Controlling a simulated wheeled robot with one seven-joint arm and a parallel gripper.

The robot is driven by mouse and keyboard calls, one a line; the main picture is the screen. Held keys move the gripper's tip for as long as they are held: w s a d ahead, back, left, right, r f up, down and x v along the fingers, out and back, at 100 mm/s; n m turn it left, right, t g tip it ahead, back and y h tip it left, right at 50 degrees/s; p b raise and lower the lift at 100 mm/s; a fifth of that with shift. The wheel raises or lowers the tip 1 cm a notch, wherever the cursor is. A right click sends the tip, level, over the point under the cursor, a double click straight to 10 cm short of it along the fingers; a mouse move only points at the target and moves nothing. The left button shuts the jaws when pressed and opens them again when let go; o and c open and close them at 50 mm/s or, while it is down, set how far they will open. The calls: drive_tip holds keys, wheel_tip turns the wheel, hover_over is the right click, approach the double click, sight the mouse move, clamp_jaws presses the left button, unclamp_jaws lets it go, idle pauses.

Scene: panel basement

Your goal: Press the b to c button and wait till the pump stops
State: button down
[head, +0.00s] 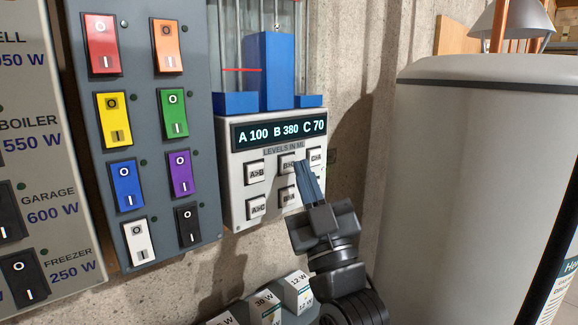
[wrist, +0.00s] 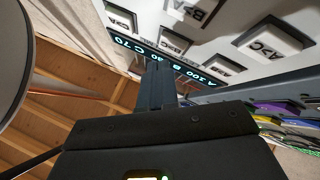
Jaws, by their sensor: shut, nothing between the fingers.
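The white pump panel (head: 236,163) carries two rows of square buttons. The B>C button (head: 291,164) is in the middle of the top row, its right part covered by my fingertips. My gripper (head: 305,168) is shut and empty, with its fingers pointing up at the panel. In the wrist view my fingers (wrist: 158,72) reach toward the panel near the B>C button (wrist: 174,41). I cannot tell whether they touch it. The display (head: 279,132) reads A 100, B 380, C 70. Above it the middle tank (head: 277,72) has a high blue level; the two side tanks are low.
The A>B button (head: 255,173) and C>A button (head: 315,156) flank B>C. A grey panel of coloured switches (head: 144,130) is to the left, beside a labelled switch board (head: 40,150). A large white tank (head: 470,180) stands to the right. Small labelled boxes (head: 297,292) sit below.

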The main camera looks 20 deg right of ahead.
drive_tip(key=s+b, duration=0.1)
drive_tip(key=s+d+b, duration=0.1)
drive_tip(key=s, duration=0.1)
drive_tip(key=s+b, duration=0.1)
drive_tip(key=shift+s+d, duration=0.3)
drive_tip(key=shift+s, duration=0.1)
idle(0.6)
